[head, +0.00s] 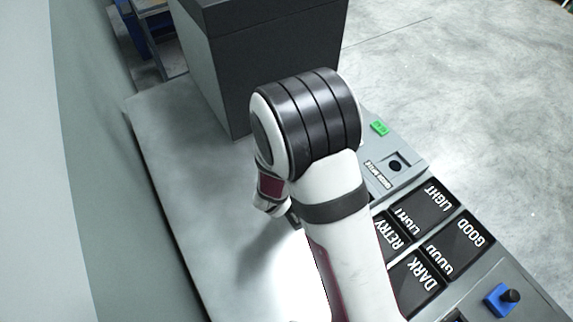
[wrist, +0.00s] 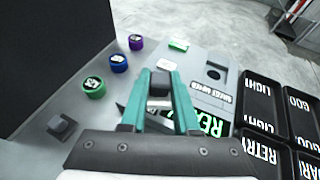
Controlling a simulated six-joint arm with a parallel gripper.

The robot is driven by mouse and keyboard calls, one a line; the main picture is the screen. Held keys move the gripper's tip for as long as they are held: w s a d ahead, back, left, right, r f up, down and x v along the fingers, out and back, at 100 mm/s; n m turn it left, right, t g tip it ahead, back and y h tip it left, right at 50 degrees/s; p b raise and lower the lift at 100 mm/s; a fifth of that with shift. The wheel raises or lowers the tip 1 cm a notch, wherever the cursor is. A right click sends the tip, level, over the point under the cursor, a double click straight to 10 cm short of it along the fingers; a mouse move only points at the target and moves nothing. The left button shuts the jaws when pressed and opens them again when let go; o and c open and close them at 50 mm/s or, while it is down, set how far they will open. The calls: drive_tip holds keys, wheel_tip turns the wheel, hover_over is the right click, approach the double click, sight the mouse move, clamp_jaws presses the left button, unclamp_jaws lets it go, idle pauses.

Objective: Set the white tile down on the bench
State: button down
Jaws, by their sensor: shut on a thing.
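In the wrist view my gripper (wrist: 162,76) has its two teal fingers close together at the tips, shut on a small pale piece. This piece, which looks like the white tile (wrist: 166,65), shows just beyond the fingertips. A dark grey block shows between the fingers. Whether the tile touches any surface cannot be told.
Green (wrist: 95,88), blue (wrist: 119,63) and purple (wrist: 136,42) round pieces stand left of my gripper. A small grey block (wrist: 62,126) is nearer. A meter panel (head: 395,165) and labelled black trays (head: 462,240) lie right. A tall dark box (head: 235,60) stands behind.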

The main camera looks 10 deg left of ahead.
drive_tip(key=a+f, duration=0.2)
drive_tip(key=a, duration=0.1)
drive_tip(key=a+f, duration=0.2)
drive_tip(key=a, duration=0.2)
drive_tip(key=a+f, duration=0.2)
drive_tip(key=a, duration=0.2)
drive_tip(key=shift+w+f, duration=0.25)
drive_tip(key=shift+w, duration=0.05)
drive_tip(key=shift+a+f, duration=0.2)
drive_tip(key=shift+f, duration=1.95)
drive_tip(key=shift+f, duration=0.1)
drive_tip(key=c, duration=0.7)
unclamp_jaws()
drive_tip(key=shift+o, duration=0.2)
